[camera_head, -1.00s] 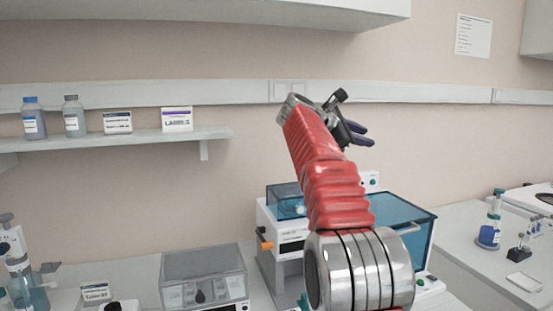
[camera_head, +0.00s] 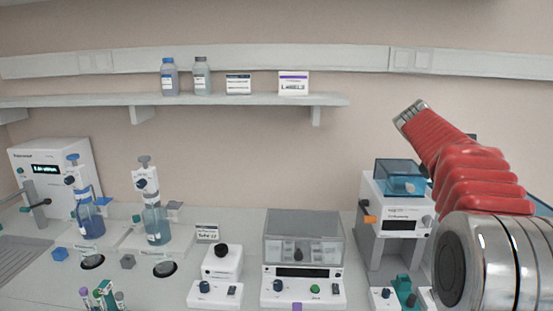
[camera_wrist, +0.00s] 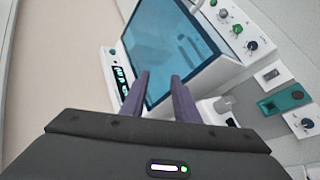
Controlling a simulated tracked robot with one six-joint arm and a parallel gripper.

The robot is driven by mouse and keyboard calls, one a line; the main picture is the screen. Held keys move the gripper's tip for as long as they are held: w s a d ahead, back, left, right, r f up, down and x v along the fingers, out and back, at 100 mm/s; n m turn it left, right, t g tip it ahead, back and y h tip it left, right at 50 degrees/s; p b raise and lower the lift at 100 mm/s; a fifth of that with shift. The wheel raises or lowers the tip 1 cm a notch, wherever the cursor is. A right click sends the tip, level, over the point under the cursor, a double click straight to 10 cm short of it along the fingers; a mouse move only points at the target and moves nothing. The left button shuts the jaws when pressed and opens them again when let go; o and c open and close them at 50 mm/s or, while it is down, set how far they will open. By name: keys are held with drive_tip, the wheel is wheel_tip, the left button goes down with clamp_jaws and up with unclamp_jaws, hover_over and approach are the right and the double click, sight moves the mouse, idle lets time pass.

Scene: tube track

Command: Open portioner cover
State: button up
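No readable label tells me which machine is the portioner. In the wrist view a white machine (camera_wrist: 215,72) with a large blue see-through cover (camera_wrist: 165,45) lies beyond my gripper (camera_wrist: 160,78). That cover looks closed. My two purple fingers are apart with nothing between them, and their tips overlap the cover's lower part in the picture; I cannot tell if they touch it. In the head view a white machine (camera_head: 398,222) has a small blue cover (camera_head: 400,182). Another machine (camera_head: 303,285) has a clear grey cover (camera_head: 304,237), which looks closed. My arm hides my fingers there.
Two bottle dispensers (camera_head: 88,215) (camera_head: 155,222) and a small knobbed device (camera_head: 221,262) stand left of the grey-covered machine. A tube rack (camera_head: 103,297) is at the front left. A wall shelf (camera_head: 180,101) holds bottles and boxes.

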drive_tip(key=s+a+f+m+y, duration=0.2)
drive_tip(key=s+a+f+y, duration=0.1)
drive_tip(key=s+a+f, duration=0.5)
drive_tip(key=s+a+f+m+y, duration=0.3)
drive_tip(key=s+a, duration=0.4)
drive_tip(key=a, duration=0.3)
drive_tip(key=s+a+f+t+y, duration=0.1)
drive_tip(key=s+a+f, duration=0.2)
drive_tip(key=s+a, duration=0.4)
drive_tip(key=s+a+f+m+t+y, duration=0.1)
drive_tip(key=s+a+f+y, duration=0.1)
drive_tip(key=s+a, duration=0.6)
drive_tip(key=s+f, duration=0.1)
drive_tip(key=s, duration=0.5)
drive_tip(key=shift+f+m+y, duration=0.3)
drive_tip(key=shift+f, duration=0.05)
drive_tip(key=shift+c, duration=0.7)
